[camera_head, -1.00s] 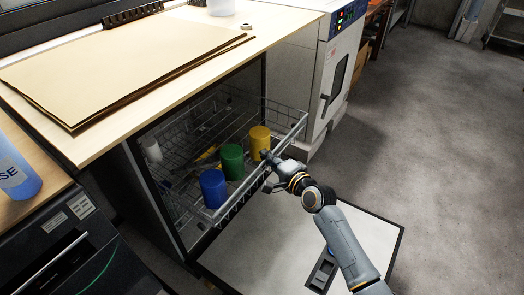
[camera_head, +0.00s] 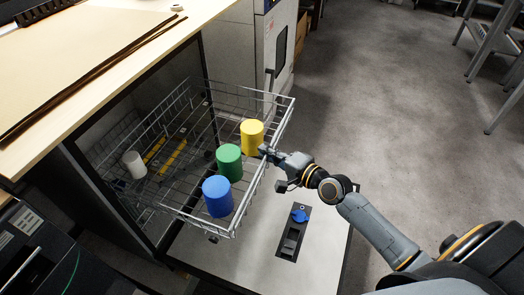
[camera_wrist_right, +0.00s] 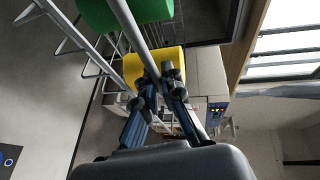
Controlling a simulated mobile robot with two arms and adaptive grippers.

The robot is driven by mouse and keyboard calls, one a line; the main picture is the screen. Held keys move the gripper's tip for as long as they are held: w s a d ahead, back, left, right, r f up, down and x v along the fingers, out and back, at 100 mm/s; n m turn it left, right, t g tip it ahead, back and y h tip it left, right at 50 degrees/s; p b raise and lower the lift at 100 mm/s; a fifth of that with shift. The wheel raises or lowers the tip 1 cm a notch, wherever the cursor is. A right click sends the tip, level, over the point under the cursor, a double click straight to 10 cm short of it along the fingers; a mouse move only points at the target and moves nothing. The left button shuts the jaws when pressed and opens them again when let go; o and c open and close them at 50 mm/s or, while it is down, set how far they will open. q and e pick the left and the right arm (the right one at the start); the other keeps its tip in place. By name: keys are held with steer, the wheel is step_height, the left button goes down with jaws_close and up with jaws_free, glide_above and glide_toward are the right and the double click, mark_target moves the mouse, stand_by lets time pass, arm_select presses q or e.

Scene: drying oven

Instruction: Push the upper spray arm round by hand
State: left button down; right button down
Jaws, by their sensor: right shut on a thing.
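A wire rack (camera_head: 285,112) is pulled out of the open cabinet over the lowered door (camera_head: 250,270). My right gripper (camera_head: 265,151) is at the rack's front rim, beside the yellow cup (camera_head: 252,137); it is shut on the rim bar. The right wrist view shows its fingers (camera_wrist_right: 160,90) closed around a metal bar, close to the yellow cup (camera_wrist_right: 150,62). Two yellow-marked strips (camera_head: 172,157) show through the wires deeper in the cabinet; I cannot tell whether they are the upper spray arm. My left gripper is not in view.
The green cup (camera_head: 229,162) and blue cup (camera_head: 217,197) stand along the rack's front, a white cup (camera_head: 134,165) further back. The door bears a dark panel with a blue cap (camera_head: 299,215). The counter (camera_head: 120,75) overhangs at left.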

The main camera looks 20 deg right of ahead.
steer(key=c, duration=1.5)
jaws_free()
steer(key=shift+o, duration=0.2)
steer(key=v, duration=1.2)
